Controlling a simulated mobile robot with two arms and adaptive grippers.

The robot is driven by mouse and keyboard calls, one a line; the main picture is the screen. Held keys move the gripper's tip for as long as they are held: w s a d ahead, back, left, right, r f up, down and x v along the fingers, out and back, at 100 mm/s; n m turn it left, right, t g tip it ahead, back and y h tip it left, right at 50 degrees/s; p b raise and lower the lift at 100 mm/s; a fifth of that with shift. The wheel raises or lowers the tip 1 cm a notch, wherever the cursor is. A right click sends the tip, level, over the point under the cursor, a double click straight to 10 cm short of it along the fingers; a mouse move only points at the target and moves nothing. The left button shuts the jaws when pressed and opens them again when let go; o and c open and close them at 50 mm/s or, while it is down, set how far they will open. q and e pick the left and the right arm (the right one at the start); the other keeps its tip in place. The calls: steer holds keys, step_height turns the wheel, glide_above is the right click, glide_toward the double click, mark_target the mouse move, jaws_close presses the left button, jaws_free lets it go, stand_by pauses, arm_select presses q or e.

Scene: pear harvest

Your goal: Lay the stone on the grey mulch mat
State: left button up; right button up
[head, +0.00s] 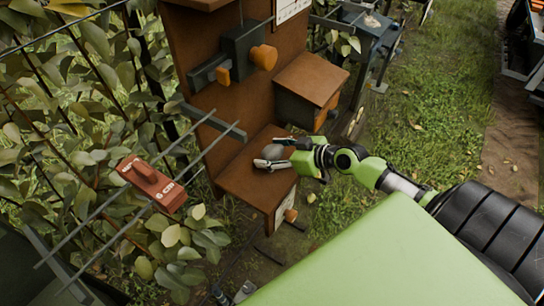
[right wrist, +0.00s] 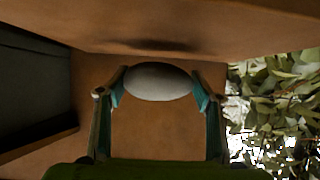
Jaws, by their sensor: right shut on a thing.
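The stone (right wrist: 157,81) is a smooth, pale grey oval. My right gripper (right wrist: 160,88) is shut on it, with a teal-padded finger at each side. In the head view the stone (head: 272,151) shows between the fingers of my right gripper (head: 274,153), over the lower brown wooden shelf (head: 246,190). I cannot tell whether the stone touches the shelf. I cannot make out the grey mulch mat in either view. Small dark parts at the bottom edge of the head view may belong to my left gripper (head: 232,294); its fingers are not clear.
A brown upright board (head: 222,60) rises behind the shelf, with a dark box and an orange knob (head: 264,57). A red block (head: 152,184) is by the wires and leaves at left. Grass lies open at right.

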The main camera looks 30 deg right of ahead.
steer(key=shift+f, duration=1)
steer(key=shift+f, duration=0.1)
steer(key=o, duration=1.4)
steer(key=shift+s, duration=0.1)
steer(key=shift+c, duration=0.2)
steer(key=shift+r, duration=0.2)
steer(key=b+v, duration=0.1)
steer(key=v, duration=0.4)
steer(key=b+v, duration=0.1)
steer(key=v, duration=0.3)
steer(key=shift+s+d, duration=0.15)
steer(key=shift+s, duration=0.35)
steer(key=shift+v, duration=1)
